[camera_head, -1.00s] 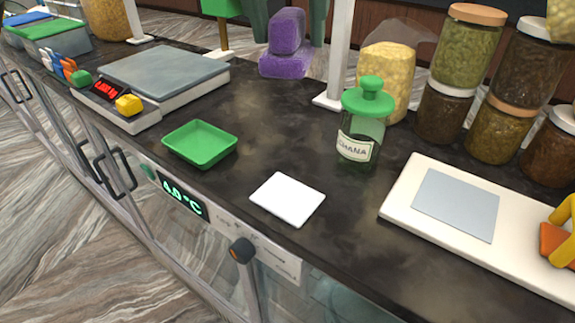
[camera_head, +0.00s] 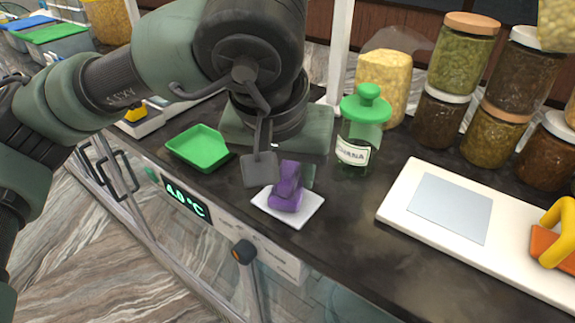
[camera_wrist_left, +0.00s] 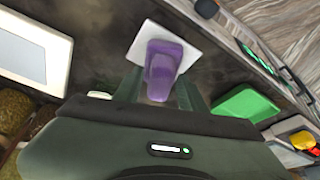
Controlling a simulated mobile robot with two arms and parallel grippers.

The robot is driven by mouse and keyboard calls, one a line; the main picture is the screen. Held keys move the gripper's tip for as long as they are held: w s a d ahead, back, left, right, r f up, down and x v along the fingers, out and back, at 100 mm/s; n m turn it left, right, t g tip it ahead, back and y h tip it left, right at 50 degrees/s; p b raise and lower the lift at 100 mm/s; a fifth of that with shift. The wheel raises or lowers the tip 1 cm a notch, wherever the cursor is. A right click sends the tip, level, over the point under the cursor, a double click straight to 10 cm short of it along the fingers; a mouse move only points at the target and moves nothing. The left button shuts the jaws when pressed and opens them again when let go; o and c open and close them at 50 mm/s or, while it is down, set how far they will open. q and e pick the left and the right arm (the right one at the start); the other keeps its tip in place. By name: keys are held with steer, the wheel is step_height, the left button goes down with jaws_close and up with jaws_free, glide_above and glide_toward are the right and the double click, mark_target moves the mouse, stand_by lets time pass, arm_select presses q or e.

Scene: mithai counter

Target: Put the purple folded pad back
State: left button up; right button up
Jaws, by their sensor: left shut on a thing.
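The purple folded pad (camera_head: 286,190) is between the fingers of my left gripper (camera_head: 283,172), which is shut on it. The pad is over the white square tile (camera_head: 308,207) near the counter's front edge; I cannot tell for sure whether it touches the tile. In the left wrist view the pad (camera_wrist_left: 165,66) sits between the two fingers and covers part of the tile (camera_wrist_left: 190,50). My right gripper is not in view.
A green tray (camera_head: 198,148) stands just left of the gripper. A green-lidded glass jar (camera_head: 360,135) is close on the right. A white board with a grey panel (camera_head: 450,208) lies farther right. Stacked jars (camera_head: 466,50) line the back.

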arm_select(q)
steer(key=shift+f, duration=0.2)
steer(key=shift+f+b, duration=0.15)
steer(key=shift+b, duration=0.15)
steer(key=o, duration=1.3)
steer(key=shift+r, duration=0.25)
steer(key=shift+b+v, duration=0.65)
steer(key=shift+v, duration=5.3)
